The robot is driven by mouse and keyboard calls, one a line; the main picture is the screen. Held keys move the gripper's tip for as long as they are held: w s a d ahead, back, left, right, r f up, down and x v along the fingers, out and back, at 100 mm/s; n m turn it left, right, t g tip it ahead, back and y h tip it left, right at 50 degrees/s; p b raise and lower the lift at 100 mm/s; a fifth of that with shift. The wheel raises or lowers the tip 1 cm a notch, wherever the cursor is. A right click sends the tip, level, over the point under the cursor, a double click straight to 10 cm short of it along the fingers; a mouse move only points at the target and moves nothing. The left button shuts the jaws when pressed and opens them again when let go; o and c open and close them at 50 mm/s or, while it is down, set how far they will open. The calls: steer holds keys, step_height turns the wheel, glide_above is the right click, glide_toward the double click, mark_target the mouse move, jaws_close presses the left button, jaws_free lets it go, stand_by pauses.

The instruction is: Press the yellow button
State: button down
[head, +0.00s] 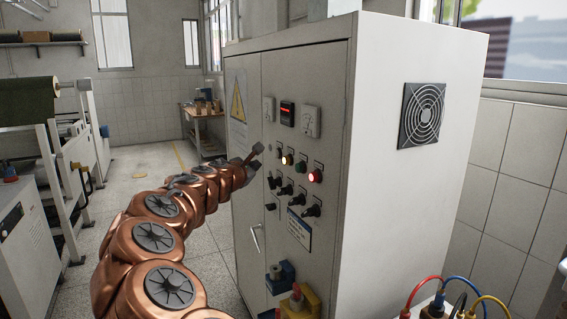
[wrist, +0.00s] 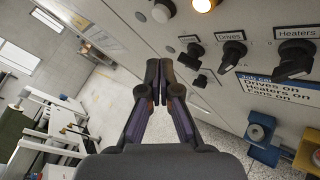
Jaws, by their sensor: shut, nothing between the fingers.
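The yellow button (head: 287,159) glows in the upper row of round controls on the grey cabinet front. In the wrist view a glowing yellow-white round control (wrist: 204,5) is cut off by the top edge. My gripper (head: 257,151) is at the left of this row in the head view, apart from the yellow button in the picture. In the wrist view my gripper (wrist: 160,67) has its fingertips together with nothing between them. The gap between the fingertips and the panel is hard to judge.
Black rotary switches (head: 286,190) sit below the buttons; a red control (head: 315,175) is to the right. A blue block (head: 280,275) and a yellow one (head: 300,302) stick out low on the cabinet (head: 340,250). Floor (head: 150,165) is open to the left.

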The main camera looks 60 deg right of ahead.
steer(key=s+d, duration=0.3)
steer(key=d, duration=0.2)
steer(key=shift+s+d, duration=0.15)
steer(key=shift+s, duration=0.1)
stand_by(1.4)
steer(key=shift+s+d, duration=0.3)
steer(key=shift+d, duration=0.05)
steer(key=shift+s+d, duration=0.25)
steer(key=shift+d, duration=0.15)
stand_by(1.0)
steer(key=shift+a, duration=0.1)
steer(key=shift+w+a, duration=0.5)
steer(key=shift+a, duration=0.15)
steer(key=shift+w+a, duration=0.1)
steer(key=w+a, duration=0.1)
steer(key=a, duration=0.1)
steer(key=w+a, duration=0.1)
steer(key=a, duration=0.1)
steer(key=shift+w, duration=0.3)
stand_by(0.4)
